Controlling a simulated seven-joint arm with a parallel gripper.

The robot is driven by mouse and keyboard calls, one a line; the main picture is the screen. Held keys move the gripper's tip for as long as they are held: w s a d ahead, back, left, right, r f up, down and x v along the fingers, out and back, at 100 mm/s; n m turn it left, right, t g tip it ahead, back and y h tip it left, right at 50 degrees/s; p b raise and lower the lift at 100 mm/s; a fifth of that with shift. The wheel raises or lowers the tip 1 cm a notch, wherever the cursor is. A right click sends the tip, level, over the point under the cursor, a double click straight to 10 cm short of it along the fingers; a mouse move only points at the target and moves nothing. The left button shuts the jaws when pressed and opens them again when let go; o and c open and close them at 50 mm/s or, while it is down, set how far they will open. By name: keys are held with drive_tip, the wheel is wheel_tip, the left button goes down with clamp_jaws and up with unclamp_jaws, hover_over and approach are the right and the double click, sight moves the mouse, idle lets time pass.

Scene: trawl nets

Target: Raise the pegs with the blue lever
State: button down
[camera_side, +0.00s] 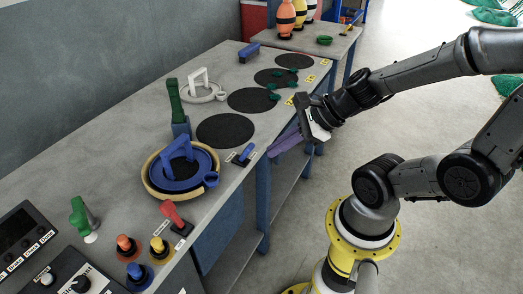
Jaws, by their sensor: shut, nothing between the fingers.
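The blue lever (245,153) is a small dark blue handle on a labelled base near the bench's front edge, beside the round blue-lidded pan. My gripper (275,150) is at the front edge of the bench, a little right of the blue lever and apart from it. It is shut and empty, with a purple-grey piece showing at its end. I cannot make out for certain which parts are the pegs.
The pan (150,181) with a tan rim holds a blue lid. Several black discs lie along the grey bench (130,120), some with dark green pieces. A tall green-handled tool (175,100) stands behind the pan. Orange and yellow knobs and a control panel (25,235) are at the near left.

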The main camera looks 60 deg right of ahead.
sight(246, 153)
drive_tip(key=s+d+f+m+h, duration=0.2)
drive_tip(key=d+f+m, duration=0.2)
drive_tip(key=d+m, duration=0.3)
drive_tip(key=shift+d+f+m+h, duration=0.3)
drive_tip(key=shift+f+m+h, duration=0.1)
drive_tip(key=shift+m, duration=0.3)
drive_tip(key=w+f, duration=0.5)
drive_tip(key=w, duration=0.5)
drive_tip(key=shift+f, duration=0.25)
